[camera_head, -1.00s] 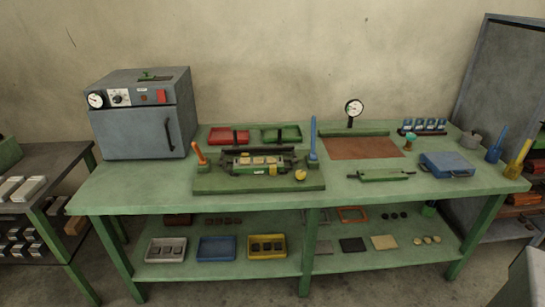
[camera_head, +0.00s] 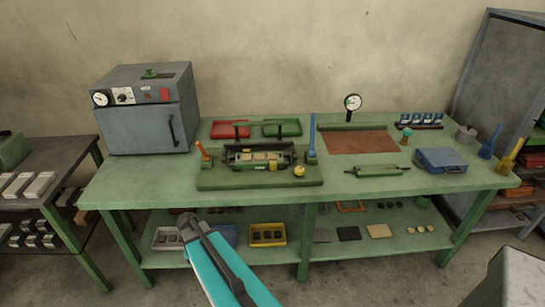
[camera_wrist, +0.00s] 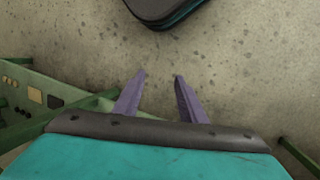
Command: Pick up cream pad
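The cream pad (camera_head: 379,231) is a flat pale square lying on the lower shelf of the green bench, to the right of a black pad (camera_head: 349,233). In the wrist view, a small cream square (camera_wrist: 35,95) beside a dark one at the left edge appears to be the same pad. My gripper (camera_wrist: 158,83) shows two purple fingers, spread apart with nothing between them. It is over bare floor, well away from the pad. In the head view my teal arm rises in front of the bench, left of the pad, and the fingertips cannot be made out.
The green tabletop (camera_head: 120,190) overhangs the lower shelf, with a centre leg (camera_head: 305,255) left of the pads. A yellow tray (camera_head: 267,242) and a blue tray, partly behind my arm, stand left of that leg. Cream discs (camera_head: 420,229) lie right of the pad.

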